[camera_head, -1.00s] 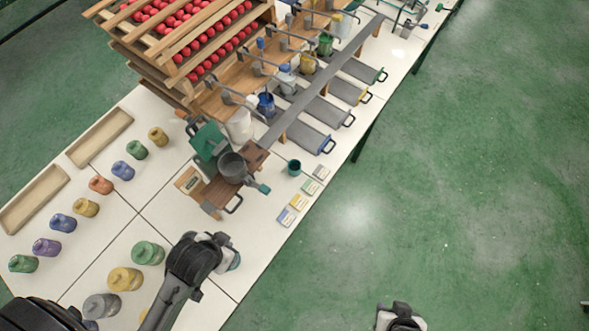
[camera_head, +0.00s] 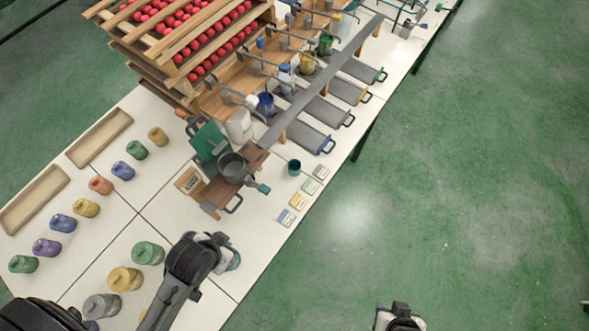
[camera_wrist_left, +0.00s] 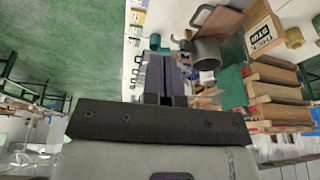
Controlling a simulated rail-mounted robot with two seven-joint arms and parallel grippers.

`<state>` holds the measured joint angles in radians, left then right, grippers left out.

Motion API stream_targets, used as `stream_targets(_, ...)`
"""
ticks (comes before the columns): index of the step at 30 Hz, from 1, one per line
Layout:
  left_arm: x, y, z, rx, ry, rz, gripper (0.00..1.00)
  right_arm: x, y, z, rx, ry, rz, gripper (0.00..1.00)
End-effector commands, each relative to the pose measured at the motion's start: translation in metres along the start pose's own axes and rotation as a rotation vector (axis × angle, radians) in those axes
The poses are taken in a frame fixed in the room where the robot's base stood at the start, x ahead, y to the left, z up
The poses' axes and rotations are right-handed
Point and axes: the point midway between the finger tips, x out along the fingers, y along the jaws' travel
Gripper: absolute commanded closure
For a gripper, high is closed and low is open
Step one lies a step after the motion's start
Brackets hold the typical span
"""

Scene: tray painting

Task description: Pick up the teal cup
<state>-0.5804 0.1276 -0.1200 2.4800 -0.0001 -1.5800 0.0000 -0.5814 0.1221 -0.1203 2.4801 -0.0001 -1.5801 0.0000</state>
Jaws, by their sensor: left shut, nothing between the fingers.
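The teal cup (camera_head: 294,167) is small and stands upright on the white table, right of the grey pot and close to the table's right edge. My left gripper shows in the left wrist view (camera_wrist_left: 166,98) with its dark fingers shut and empty. In the head view the left arm reaches over the near table, its fingers mostly hidden, well short of the cup. A small teal shape (camera_wrist_left: 155,42) shows beyond the fingers in the wrist view; I cannot tell if it is the cup or the pot's handle end. My right gripper (camera_head: 398,318) is at the bottom edge, away from the table; its fingers are unclear.
The grey pot (camera_head: 232,167) with a teal-ended handle stands left of the cup. Small cards (camera_head: 298,201) lie in a row below it. Grey trays (camera_head: 309,137) lie beyond. Several colored jars (camera_head: 147,252) stand at the left.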

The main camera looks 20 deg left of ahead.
Motion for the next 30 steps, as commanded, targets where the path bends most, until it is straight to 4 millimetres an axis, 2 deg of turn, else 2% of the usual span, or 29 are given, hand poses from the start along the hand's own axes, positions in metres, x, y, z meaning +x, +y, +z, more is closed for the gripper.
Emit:
stream_targets(5,0.0,0.0004,-0.0001,-0.001,0.0,0.001,1.0,0.0,0.0012,0.0001,-0.004,0.0,0.003,0.62)
stream_targets(30,-0.0001,0.002,-0.0005,-0.007,0.001,0.005,0.2,-0.0001,-0.0016,-0.0011,0.006,0.002,-0.004,0.62)
